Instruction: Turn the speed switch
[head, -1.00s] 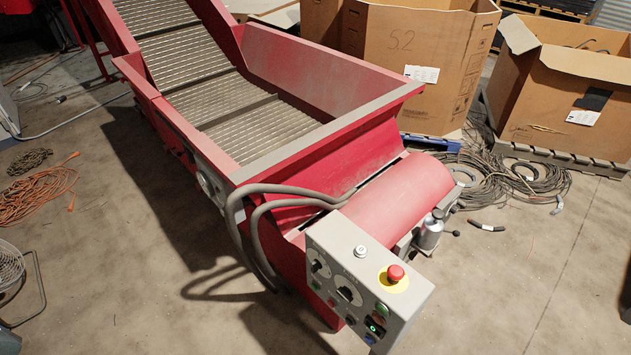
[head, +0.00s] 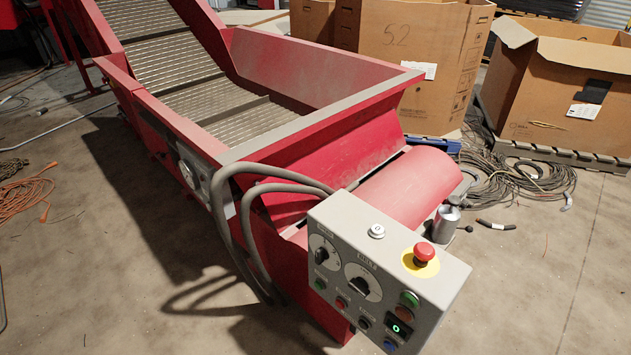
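A grey control panel (head: 385,260) is at the front end of the red conveyor. Its front face has two rotary switches with black knobs on round white dials, a left one (head: 322,253) and a right one (head: 361,284). The lettering above the dials is too small to read, so I cannot tell which is the speed switch. Below are green, red, black and blue buttons and a small lit display (head: 397,328). A red mushroom button (head: 424,254) on a yellow disc and a white button (head: 377,231) are on top. Neither of my grippers is in view.
The red conveyor hopper (head: 165,120) stands behind the panel, with thick grey hoses (head: 235,230) looping beside it. Cardboard boxes (head: 415,60) and cable coils (head: 515,180) are at the back right. Orange cable (head: 25,195) lies at left.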

